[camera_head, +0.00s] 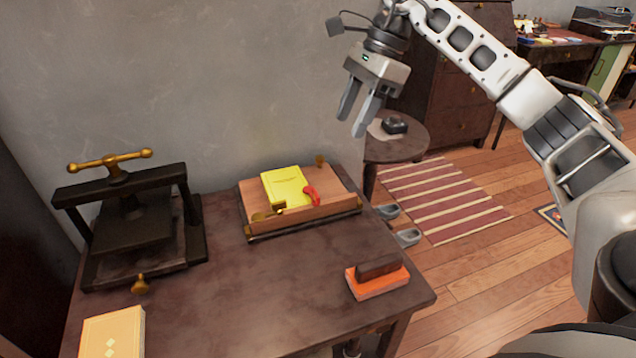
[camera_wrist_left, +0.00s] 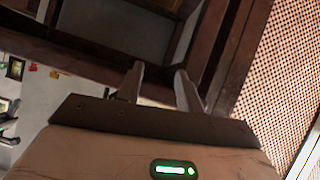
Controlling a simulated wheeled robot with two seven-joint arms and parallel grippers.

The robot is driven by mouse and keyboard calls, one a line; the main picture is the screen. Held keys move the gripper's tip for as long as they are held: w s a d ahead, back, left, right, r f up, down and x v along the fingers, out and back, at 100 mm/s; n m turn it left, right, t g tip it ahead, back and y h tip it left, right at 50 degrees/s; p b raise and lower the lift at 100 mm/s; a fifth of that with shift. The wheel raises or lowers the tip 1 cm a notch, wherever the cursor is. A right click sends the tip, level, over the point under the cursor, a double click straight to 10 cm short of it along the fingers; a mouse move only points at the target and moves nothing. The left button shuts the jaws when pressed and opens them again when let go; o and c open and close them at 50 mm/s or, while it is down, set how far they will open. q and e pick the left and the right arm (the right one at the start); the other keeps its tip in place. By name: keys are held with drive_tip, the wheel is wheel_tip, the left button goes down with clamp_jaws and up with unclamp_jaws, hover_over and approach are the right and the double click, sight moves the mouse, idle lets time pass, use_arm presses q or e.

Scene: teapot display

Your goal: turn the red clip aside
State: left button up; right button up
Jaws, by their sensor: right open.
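The red clip (camera_head: 312,194) sits at the right edge of a yellow booklet (camera_head: 287,187), which lies on a raised wooden board (camera_head: 330,205) on the dark table. Brass fittings show at the board's front left and back right. My right gripper (camera_head: 349,127) is open and empty, fingers pointing down, in the air above and to the right of the clip, apart from it. My left gripper is not in the head view. In the left wrist view my left gripper (camera_wrist_left: 155,84) has its two fingers apart with nothing between them.
A black press with a brass handle (camera_head: 110,160) stands at the table's left. A cream book (camera_head: 112,332) lies at the front left. An orange block with a dark top (camera_head: 377,288) lies near the right edge. The table's middle is clear. A small round table (camera_head: 398,150) stands behind.

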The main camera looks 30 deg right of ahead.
sight(312, 192)
drive_tip(key=x, duration=1.5)
drive_tip(key=shift+a+b, duration=0.15)
drive_tip(key=shift+b, duration=0.2)
drive_tip(key=c, duration=1)
